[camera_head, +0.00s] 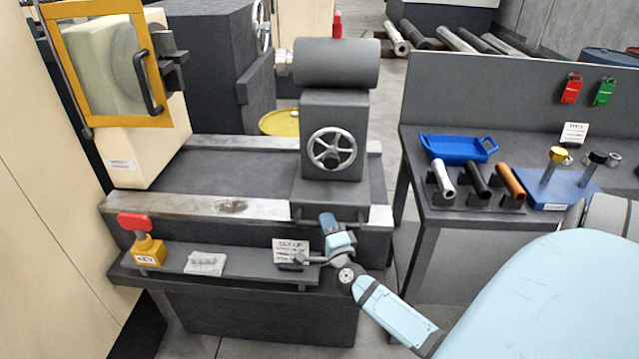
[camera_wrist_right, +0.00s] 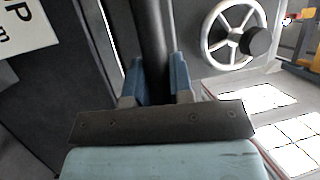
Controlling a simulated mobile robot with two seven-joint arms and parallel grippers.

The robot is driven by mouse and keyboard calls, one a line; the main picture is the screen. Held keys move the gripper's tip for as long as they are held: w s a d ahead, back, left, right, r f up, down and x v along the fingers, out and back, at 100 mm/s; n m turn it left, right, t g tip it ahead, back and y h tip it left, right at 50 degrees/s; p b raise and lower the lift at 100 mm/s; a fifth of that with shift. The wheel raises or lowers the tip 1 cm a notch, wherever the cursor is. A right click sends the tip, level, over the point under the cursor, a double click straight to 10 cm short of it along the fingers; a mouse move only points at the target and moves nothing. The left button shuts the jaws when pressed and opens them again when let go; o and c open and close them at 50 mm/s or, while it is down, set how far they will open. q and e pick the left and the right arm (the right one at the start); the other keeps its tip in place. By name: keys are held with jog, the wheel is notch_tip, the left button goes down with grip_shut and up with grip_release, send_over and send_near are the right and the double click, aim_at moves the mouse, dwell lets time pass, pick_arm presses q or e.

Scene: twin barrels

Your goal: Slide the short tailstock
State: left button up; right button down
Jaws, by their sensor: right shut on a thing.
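The tailstock (camera_head: 335,120) is a dark grey block with a cylinder on top and a spoked handwheel (camera_head: 332,149) on its front. It stands at the right part of the lathe bed (camera_head: 250,206). My right gripper (camera_head: 329,226) is at the front foot of the tailstock, below the handwheel. In the right wrist view its blue fingers (camera_wrist_right: 157,82) are shut on a dark upright bar (camera_wrist_right: 153,40). The bar looks like a handle on the tailstock, but its join is hidden. The handwheel also shows in that view (camera_wrist_right: 232,35). My left gripper is not in view.
The yellow-framed guard (camera_head: 120,65) stands at the bed's left end. A front shelf (camera_head: 237,262) holds a red-topped yellow key block (camera_head: 147,243), a paper and a sign (camera_head: 291,250). A bench (camera_head: 440,215) with a blue tray (camera_head: 458,149) is at right. The bed left of the tailstock is clear.

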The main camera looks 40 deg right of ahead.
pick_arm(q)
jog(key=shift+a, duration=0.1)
pick_arm(e)
jog(key=shift+s+d+f, duration=0.1)
jog(key=shift+d, duration=0.05)
jog(key=c, duration=1.4)
grip_release()
jog(key=o, duration=0.3)
jog(key=shift+s, duration=0.1)
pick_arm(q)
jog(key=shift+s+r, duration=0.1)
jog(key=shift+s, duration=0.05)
pick_arm(e)
jog(key=shift+o, duration=0.4)
jog(key=shift+d, duration=0.1)
pick_arm(q)
jog(key=shift+b, duration=0.5)
pick_arm(e)
jog(key=v, duration=1.4)
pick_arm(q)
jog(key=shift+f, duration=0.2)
